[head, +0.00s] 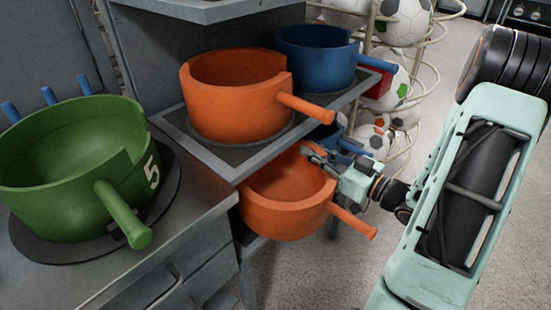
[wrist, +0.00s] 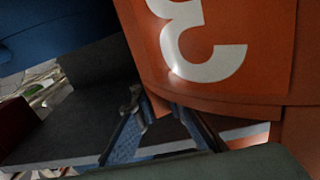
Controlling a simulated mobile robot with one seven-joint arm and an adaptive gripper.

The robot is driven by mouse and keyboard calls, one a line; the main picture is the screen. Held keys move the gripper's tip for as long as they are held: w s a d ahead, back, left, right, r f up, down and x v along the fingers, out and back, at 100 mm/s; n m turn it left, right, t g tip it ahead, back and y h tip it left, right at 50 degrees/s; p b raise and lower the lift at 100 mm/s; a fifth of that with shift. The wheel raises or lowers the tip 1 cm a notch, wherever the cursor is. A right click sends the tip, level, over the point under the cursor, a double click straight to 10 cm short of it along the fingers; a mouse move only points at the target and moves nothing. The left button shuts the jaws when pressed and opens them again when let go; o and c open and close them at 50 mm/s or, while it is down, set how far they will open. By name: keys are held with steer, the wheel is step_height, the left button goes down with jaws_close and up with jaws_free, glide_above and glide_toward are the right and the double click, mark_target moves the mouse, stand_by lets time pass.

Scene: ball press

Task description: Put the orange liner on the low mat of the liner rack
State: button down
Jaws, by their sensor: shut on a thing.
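Two orange liners show in the head view. The lower orange liner (head: 287,219) is at the low level of the liner rack (head: 222,168), with its handle pointing right and forward. My gripper (head: 314,157) is shut on its rim at the right side. In the wrist view the fingers (wrist: 157,108) are at the edge of an orange wall (wrist: 255,45) bearing a white 3. The upper orange liner (head: 232,100) sits on the upper shelf. The low mat is hidden in the head view, and I cannot tell whether the held liner touches anything below.
A blue liner (head: 312,58) stands behind the upper orange one. Another blue thing (head: 345,146) shows partly below it. A green liner (head: 75,150) marked 5 sits on a dark mat on the left counter (head: 150,255). A ball rack (head: 405,75) stands behind. Floor is clear at lower right.

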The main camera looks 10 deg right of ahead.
mark_target(299, 165)
steer(key=b+x, duration=0.2)
steer(key=x, duration=0.9)
step_height(299, 165, down, 7)
steer(key=b, duration=0.3)
steer(key=c, duration=2)
jaws_free()
steer(key=shift+w+a, duration=0.1)
steer(key=shift+a, duration=0.1)
steer(key=p+v, duration=0.2)
steer(key=v, duration=1)
